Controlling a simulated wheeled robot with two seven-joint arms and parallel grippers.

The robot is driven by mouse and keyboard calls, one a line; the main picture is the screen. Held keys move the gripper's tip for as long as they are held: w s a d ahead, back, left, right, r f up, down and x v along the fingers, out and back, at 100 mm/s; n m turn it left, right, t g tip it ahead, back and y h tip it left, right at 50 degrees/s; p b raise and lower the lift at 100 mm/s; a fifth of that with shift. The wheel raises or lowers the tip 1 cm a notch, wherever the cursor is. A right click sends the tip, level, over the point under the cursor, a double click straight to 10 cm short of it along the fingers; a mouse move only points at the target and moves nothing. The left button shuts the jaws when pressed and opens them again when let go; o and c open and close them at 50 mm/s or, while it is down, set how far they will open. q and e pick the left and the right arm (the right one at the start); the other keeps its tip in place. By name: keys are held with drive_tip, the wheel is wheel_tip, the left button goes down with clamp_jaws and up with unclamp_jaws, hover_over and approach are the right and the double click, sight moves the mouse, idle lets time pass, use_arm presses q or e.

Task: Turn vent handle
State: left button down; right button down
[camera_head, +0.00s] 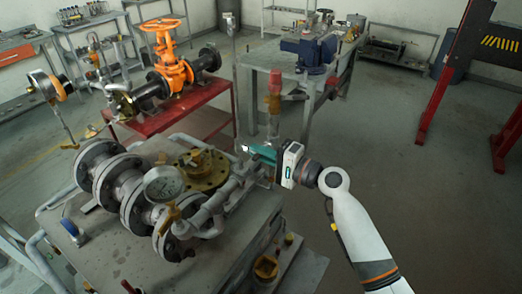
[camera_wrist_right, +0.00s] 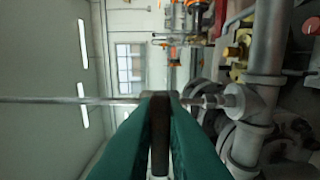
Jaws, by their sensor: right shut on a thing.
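The vent handle (camera_wrist_right: 160,130) is a dark, narrow bar in the right wrist view. It lies lengthwise between the two green fingers of my right gripper (camera_head: 256,151), which is shut on it. In the head view the gripper reaches in from the right to the valve pipework, and its fingers hide the handle. A thin vent pipe (camera_wrist_right: 60,100) runs straight out from the handle's far end in the wrist view. A grey pipe fitting (camera_wrist_right: 230,101) sits on its other side. My left gripper is not in view.
Flanged pipework with a round gauge (camera_head: 164,184) stands on the grey bench (camera_head: 110,255) left of the gripper. An orange handwheel valve (camera_head: 170,65) sits on a red stand behind. A red-topped valve (camera_head: 274,84) stands close behind the gripper.

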idle(0.5)
drive_tip(key=c, duration=1.5)
unclamp_jaws()
drive_tip(key=b+v, duration=0.4)
drive_tip(key=v, duration=0.8)
drive_tip(key=shift+b, duration=0.35)
